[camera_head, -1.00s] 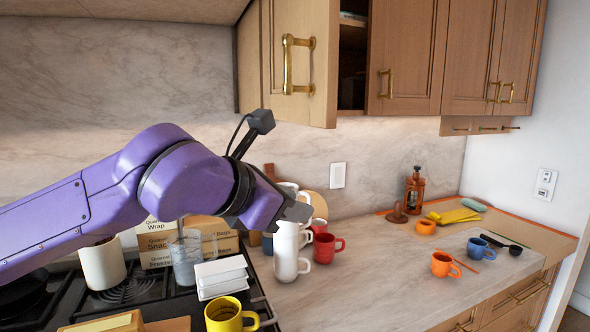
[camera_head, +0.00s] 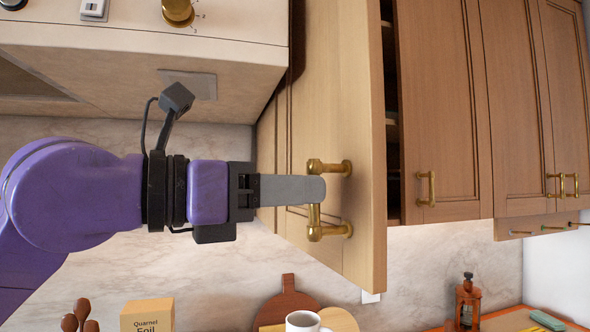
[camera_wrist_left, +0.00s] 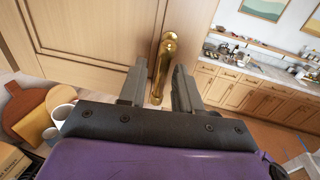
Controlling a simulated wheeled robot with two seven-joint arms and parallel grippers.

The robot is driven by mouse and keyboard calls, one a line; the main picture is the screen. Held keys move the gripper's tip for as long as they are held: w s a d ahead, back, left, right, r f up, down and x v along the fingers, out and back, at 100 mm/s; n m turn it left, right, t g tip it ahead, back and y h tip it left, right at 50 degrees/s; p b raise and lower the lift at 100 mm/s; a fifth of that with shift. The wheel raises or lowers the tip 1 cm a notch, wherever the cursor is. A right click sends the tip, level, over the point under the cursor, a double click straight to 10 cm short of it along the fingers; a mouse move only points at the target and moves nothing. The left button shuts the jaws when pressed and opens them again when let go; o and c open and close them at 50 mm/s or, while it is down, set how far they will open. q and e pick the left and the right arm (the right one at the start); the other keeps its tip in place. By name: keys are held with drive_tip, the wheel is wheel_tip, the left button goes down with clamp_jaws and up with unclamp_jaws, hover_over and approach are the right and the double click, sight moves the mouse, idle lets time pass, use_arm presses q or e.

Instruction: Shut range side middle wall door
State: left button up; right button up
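The light wood wall cabinet door (camera_head: 345,90) nearest the range hood stands ajar, with a dark gap along its right edge. Its brass handle (camera_head: 330,231) is partly covered by my left gripper (camera_head: 318,189) in the head view. In the left wrist view, the handle (camera_wrist_left: 163,55) lies between the two fingers of my left gripper (camera_wrist_left: 160,85). These fingers are apart, with a gap beside the handle, so the gripper looks open around it. The door panel (camera_wrist_left: 95,35) shows behind the fingers. My right gripper is in neither view.
The range hood (camera_head: 220,45) is above and left of my left gripper. A closed cabinet door (camera_head: 440,90) is right of the gap. A foil box (camera_head: 148,315), a white mug (camera_head: 303,321) and a dark orange bottle (camera_head: 467,302) stand below.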

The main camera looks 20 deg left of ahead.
use_arm(q)
drive_tip(key=shift+w+d+f, duration=0.1)
drive_tip(key=shift+w, duration=0.4)
drive_tip(key=shift+w+d+f, duration=0.1)
drive_tip(key=shift+w, duration=0.35)
drive_tip(key=shift+d, duration=0.15)
drive_tip(key=shift+s+r, duration=0.1)
drive_tip(key=shift+s, duration=0.35)
drive_tip(key=shift+s+r, duration=0.1)
drive_tip(key=shift+s, duration=0.15)
drive_tip(key=shift+c, duration=0.7)
drive_tip(key=shift+a, duration=0.2)
clamp_jaws()
drive_tip(key=shift+s+d, duration=0.1)
drive_tip(key=shift+d, duration=0.1)
drive_tip(key=shift+r, duration=0.15)
